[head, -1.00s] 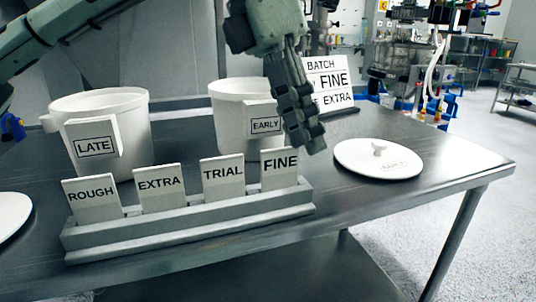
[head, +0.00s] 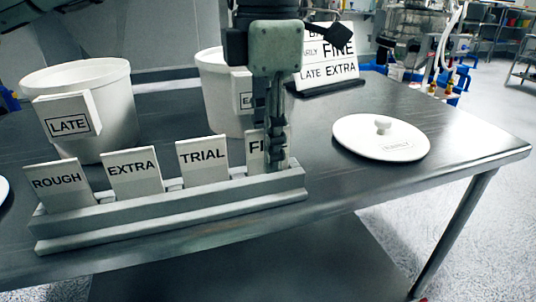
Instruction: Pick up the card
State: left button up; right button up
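A grey rack (head: 170,220) on the table holds upright white cards ROUGH (head: 60,185), EXTRA (head: 132,175), TRIAL (head: 203,160) and FINE (head: 254,146). My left gripper (head: 277,158) points down at the FINE card, at the rack's right end. Its fingers cover the right part of that card, so only "FI" can be read. The fingers show nearly edge-on, and I cannot tell whether they are apart or closed on the card. My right gripper is not in view.
White tubs labelled LATE (head: 108,89) and EARLY (head: 213,85) stand behind the rack. A BATCH sign (head: 330,72) reads EARLY FINE, LATE EXTRA. A white lid (head: 358,140) lies on the right. Another white round edge shows at far left. The right front tabletop is clear.

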pick_arm(q)
jog(key=shift+c, duration=0.3)
grip_shut()
